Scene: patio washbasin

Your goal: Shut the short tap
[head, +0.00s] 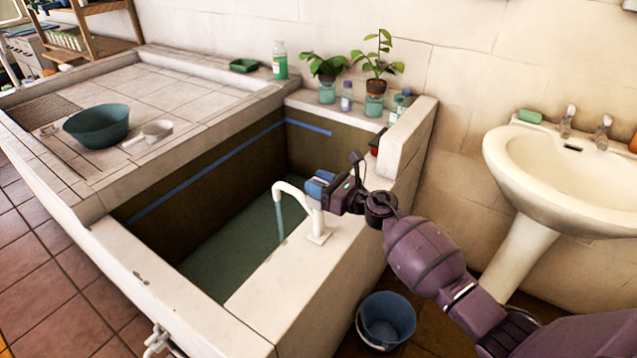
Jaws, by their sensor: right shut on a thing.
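The short tap (291,187) is a white curved spout on a post, standing on the near right wall of the basin. A stream of water (280,222) runs from its mouth into the basin. My right gripper (318,188) is at the top of the tap's post, shut on a part of the tap there. The gripped part is mostly hidden by the fingers, so I cannot tell how far it is turned. My left gripper is not in view.
The basin (130,255) holds greenish water. Potted plants (375,80) and bottles stand on its back ledge. A teal bowl (97,125) and a white scoop (155,130) rest on the tiled counter. A blue bucket (387,318) is on the floor below my right arm. A white sink (540,185) stands right.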

